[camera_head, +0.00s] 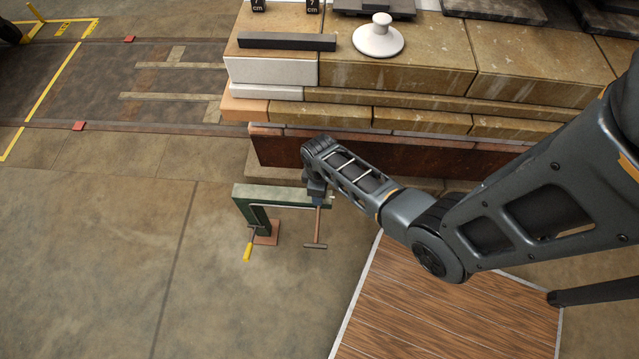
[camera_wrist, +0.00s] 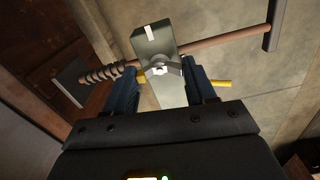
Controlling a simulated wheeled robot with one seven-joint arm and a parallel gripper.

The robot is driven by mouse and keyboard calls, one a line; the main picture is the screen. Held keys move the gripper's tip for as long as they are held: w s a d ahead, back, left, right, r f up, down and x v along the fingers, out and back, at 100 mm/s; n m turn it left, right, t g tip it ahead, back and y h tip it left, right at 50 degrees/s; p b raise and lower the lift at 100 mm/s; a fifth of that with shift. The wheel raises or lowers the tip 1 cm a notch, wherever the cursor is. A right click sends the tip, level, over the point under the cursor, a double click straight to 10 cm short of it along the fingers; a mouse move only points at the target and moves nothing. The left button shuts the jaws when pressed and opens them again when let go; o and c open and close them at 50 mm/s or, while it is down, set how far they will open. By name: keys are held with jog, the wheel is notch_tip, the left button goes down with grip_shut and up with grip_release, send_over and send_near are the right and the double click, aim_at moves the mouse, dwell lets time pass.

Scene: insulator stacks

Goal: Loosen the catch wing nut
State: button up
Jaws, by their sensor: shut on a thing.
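A green clamp-like frame (camera_head: 268,192) is below the brick stack's front edge in the head view. A thin rod with a T-handle (camera_head: 315,245) hangs at its right end, and a yellow-tipped handle (camera_head: 247,252) at its left. My gripper (camera_head: 317,190) is at the frame's right end. In the wrist view, my blue fingers (camera_wrist: 163,75) stand on both sides of the green frame (camera_wrist: 150,42), shut on it. A small silver wing nut (camera_wrist: 160,68) shows on the frame between the fingers. Its far side is hidden, and I cannot tell whether the fingers touch it.
The stepped stack (camera_head: 400,75) rises just behind the frame, carrying a white knobbed insulator (camera_head: 379,38) and a dark bar (camera_head: 287,41). A wooden panel (camera_head: 440,305) lies at the lower right. The concrete floor (camera_head: 90,260) at the left is clear.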

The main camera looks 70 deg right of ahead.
jog(key=shift+n, duration=1.1)
jog(key=o, duration=1)
jog(key=shift+o, duration=0.2)
jog(key=shift+r+p, duration=0.85)
jog(key=shift+r, duration=3.05)
